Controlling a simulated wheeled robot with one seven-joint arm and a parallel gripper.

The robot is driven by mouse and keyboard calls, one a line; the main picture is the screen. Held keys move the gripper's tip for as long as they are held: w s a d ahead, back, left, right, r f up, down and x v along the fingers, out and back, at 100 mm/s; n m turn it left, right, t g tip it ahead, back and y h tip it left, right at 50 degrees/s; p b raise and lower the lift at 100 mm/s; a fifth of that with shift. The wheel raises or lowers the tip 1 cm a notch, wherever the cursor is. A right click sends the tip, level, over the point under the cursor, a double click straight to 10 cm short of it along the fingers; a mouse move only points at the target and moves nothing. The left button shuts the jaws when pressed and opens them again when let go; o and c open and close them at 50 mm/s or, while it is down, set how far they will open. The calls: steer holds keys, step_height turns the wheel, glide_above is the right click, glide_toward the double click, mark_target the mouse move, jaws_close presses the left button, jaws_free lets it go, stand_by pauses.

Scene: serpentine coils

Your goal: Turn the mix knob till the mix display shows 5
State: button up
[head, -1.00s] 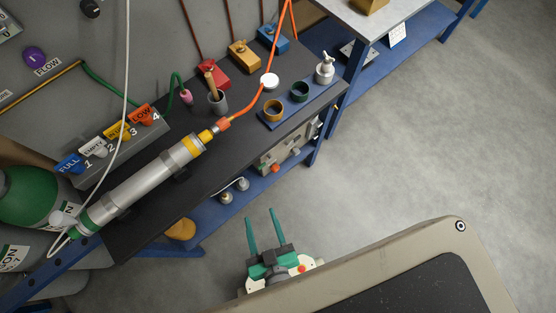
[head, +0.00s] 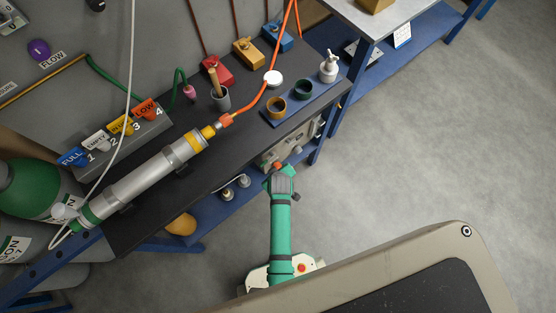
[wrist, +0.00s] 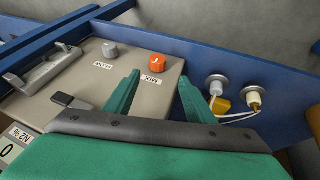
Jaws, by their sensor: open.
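The orange mix knob (wrist: 156,60) stands on a beige unit (wrist: 85,90), with a MIX label below it in the wrist view. A pale pointer mark shows on its top. My gripper (wrist: 158,77) is open, its two green fingers pointing toward the knob, one to each side of it in the picture, with no contact visible. A display labelled N2 % (wrist: 8,150) is partly cut off at the lower left and shows 0; no display marked mix is readable. In the head view my arm hides most of the fingers, and the unit (head: 272,156) is partly covered.
A grey flow knob (wrist: 110,50) sits left of the mix knob. A metal handle (wrist: 45,72) is farther left. Two fittings with white cables (wrist: 254,98) stand right of the unit. A blue shelf frame (wrist: 215,60) runs behind. The bench top (head: 170,210) lies above the shelf.

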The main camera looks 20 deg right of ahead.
mark_target(277, 167)
steer(key=x, duration=1.1)
steer(key=shift+w+d+f, duration=0.1)
steer(key=shift+d, duration=0.15)
steer(key=shift+c, duration=0.3)
steer(key=c, duration=1)
